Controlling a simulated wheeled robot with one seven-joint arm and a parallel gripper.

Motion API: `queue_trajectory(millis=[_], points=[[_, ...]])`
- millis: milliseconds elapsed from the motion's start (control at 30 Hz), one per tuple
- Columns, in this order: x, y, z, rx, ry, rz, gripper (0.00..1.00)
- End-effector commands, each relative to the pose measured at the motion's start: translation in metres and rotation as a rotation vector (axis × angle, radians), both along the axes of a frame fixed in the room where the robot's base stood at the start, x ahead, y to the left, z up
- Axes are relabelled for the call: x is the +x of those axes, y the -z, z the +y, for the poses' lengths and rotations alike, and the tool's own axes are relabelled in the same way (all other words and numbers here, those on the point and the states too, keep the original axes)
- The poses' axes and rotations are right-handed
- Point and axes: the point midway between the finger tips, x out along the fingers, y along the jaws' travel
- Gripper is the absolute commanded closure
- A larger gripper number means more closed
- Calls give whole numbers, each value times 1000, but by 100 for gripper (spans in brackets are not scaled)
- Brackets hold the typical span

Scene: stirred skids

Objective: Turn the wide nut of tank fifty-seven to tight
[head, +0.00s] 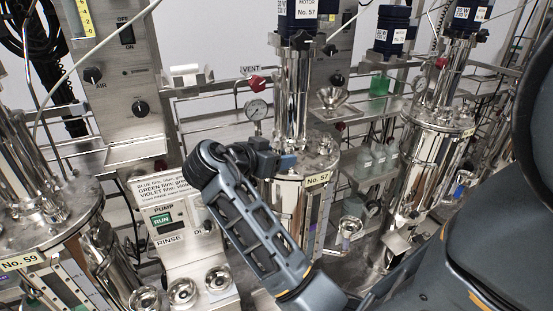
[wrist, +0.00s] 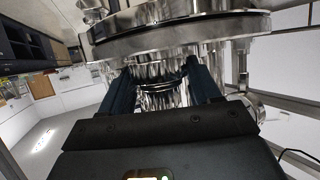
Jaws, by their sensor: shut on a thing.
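Tank fifty-seven (head: 288,205) is a shiny steel vessel in the middle of the head view, with a "No. 57" label and a motor (head: 304,12) marked No. 57 above it. My gripper (head: 288,162) is at the tank's upper part, coming from the left. In the wrist view its two dark fingers (wrist: 160,88) are on either side of a shiny ribbed metal piece (wrist: 162,94), apparently the wide nut, and shut on it. A broad steel flange (wrist: 180,36) lies just above that piece in the picture. My gripper hides the nut in the head view. I cannot see any tightness mark.
Tank fifty-nine (head: 45,225) stands at the left, and another steel tank (head: 430,150) at the right. A red vent valve (head: 256,82) and a gauge (head: 256,109) are behind my gripper.

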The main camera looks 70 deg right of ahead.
Motion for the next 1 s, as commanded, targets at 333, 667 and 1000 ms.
queue_trajectory(millis=[333,667,1000], points=[[1,2,0,4,76,2,68],[1,2,0,4,91,2,68],[1,2,0,3,91,2,28]])
